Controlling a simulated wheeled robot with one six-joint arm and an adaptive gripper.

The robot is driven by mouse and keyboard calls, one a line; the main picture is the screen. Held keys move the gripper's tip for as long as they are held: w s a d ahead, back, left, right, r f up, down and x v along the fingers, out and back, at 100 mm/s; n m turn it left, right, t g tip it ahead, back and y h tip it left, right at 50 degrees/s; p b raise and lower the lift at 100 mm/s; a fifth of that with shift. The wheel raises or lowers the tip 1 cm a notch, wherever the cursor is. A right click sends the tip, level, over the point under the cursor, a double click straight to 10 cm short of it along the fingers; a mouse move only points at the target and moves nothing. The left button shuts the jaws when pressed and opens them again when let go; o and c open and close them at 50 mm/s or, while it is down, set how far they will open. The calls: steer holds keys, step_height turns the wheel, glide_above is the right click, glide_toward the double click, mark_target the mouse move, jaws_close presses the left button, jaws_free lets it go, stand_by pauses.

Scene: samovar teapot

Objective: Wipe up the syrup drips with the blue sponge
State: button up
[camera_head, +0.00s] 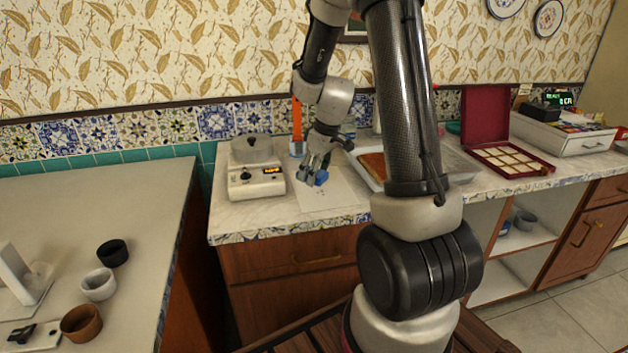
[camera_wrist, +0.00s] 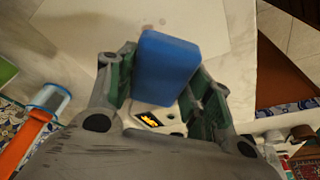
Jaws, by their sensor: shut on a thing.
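My gripper (camera_head: 313,172) is shut on the blue sponge (camera_head: 321,178), over a pale sheet (camera_head: 335,198) on the counter. In the wrist view the sponge (camera_wrist: 166,65) is a blue block between the two fingers of my gripper (camera_wrist: 160,85). The pale sheet (camera_wrist: 185,18) lies beyond it. Small faint marks (camera_wrist: 150,22) show on the sheet there; I cannot tell whether they are syrup drips. The sponge hides part of the sheet. I cannot tell whether it touches the surface.
A white device with a lit orange display (camera_head: 256,183) stands left of the sheet. An orange-handled tool (camera_head: 297,120) is behind my gripper. A tray with brown contents (camera_head: 372,165) is to the right. A dark red open box (camera_head: 485,115) stands farther right. Cups (camera_head: 98,284) stand on the left table.

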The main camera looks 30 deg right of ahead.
steer(key=shift+r, duration=1.6)
